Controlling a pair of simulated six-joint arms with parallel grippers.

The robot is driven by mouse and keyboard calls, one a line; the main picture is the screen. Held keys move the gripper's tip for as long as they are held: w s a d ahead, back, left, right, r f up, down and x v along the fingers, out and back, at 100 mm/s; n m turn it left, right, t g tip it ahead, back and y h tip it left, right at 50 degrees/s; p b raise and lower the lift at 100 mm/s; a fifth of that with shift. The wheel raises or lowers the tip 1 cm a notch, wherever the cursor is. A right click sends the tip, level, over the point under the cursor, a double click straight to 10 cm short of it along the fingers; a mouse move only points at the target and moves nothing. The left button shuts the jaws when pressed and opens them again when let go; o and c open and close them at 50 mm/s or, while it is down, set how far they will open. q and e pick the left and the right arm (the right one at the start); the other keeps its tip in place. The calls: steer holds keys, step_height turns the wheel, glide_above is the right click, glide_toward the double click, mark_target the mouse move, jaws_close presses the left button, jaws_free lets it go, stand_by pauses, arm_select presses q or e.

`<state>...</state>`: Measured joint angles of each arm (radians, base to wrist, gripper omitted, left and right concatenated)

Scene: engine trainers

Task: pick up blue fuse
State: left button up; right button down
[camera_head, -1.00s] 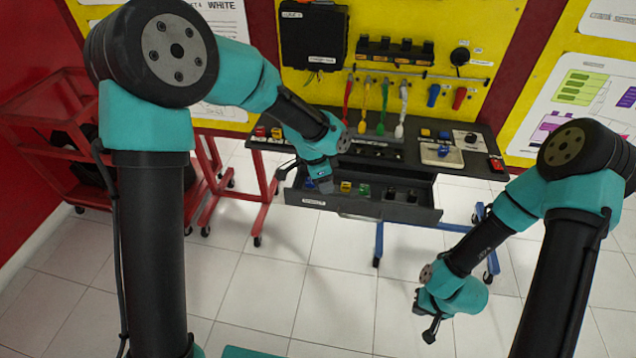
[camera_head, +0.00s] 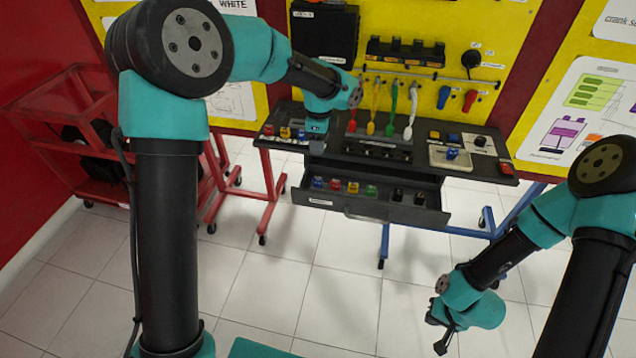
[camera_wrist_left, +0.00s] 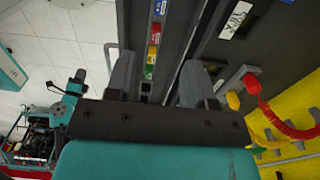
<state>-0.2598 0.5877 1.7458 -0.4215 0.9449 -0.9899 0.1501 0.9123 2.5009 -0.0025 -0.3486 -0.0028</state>
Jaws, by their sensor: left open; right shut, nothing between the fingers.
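A blue fuse (camera_head: 318,182) sits at the left end of the row in the open drawer (camera_head: 300,196). It also shows at the top of the left wrist view (camera_wrist_left: 159,7). My left gripper (camera_head: 316,146) is above and behind the drawer, near the tabletop's front edge, apart from the blue fuse. In the left wrist view its two fingers (camera_wrist_left: 158,65) are spread with nothing held between them. My right gripper (camera_head: 440,340) is shut and empty, low over the floor at the right, far from the drawer.
Red (camera_head: 335,184), yellow (camera_head: 353,187) and green fuses (camera_head: 371,191) stand in the drawer, with black parts further right. More coloured parts sit on the tabletop (camera_head: 335,150). Coloured cables (camera_head: 391,105) hang behind. A red cart (camera_head: 75,140) stands left. The floor ahead is clear.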

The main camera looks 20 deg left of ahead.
arm_select(q)
glide_toward(318, 178)
step_height(318, 178, down, 5)
steer(key=shift+s+d+f, duration=0.1)
steer(key=shift+d, duration=0.05)
stand_by(0.3)
steer(key=shift+a+f, duration=0.2)
steer(key=shift+f, duration=2.4)
jaws_close()
steer(key=shift+r, duration=0.1)
step_height(318, 178, up, 10)
steer(key=shift+f, duration=0.1)
